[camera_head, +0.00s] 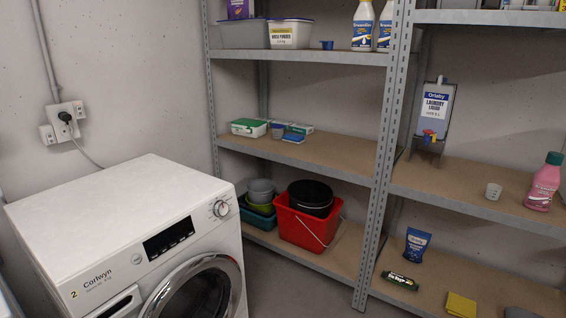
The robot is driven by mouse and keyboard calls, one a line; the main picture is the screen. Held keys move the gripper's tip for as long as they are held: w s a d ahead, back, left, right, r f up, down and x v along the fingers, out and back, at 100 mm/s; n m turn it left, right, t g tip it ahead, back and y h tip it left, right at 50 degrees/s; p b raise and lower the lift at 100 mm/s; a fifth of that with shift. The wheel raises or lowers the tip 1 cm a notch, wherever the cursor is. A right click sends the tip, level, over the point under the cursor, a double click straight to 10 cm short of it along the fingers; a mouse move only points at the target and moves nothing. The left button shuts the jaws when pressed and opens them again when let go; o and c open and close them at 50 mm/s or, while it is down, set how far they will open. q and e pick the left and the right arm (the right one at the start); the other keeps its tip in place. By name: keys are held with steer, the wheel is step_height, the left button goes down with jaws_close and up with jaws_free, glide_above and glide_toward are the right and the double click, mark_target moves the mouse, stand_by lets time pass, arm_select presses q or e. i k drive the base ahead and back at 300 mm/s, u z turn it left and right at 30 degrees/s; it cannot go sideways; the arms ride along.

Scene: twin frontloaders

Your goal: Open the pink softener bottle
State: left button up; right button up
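The pink softener bottle (543,184) stands upright on the middle shelf of the right-hand rack, close to the right edge of the view. It has a dark green cap (554,158) on top and a dark label band around its body. Neither of my grippers shows in the head view.
A laundry liquid dispenser (435,108) stands further left. A grey metal post (384,160) divides the racks. A white washing machine (120,235) fills the lower left.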

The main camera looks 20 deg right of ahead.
mark_target(546, 182)
steer(key=z, duration=1)
steer(key=i, duration=1)
steer(key=z, duration=1.1)
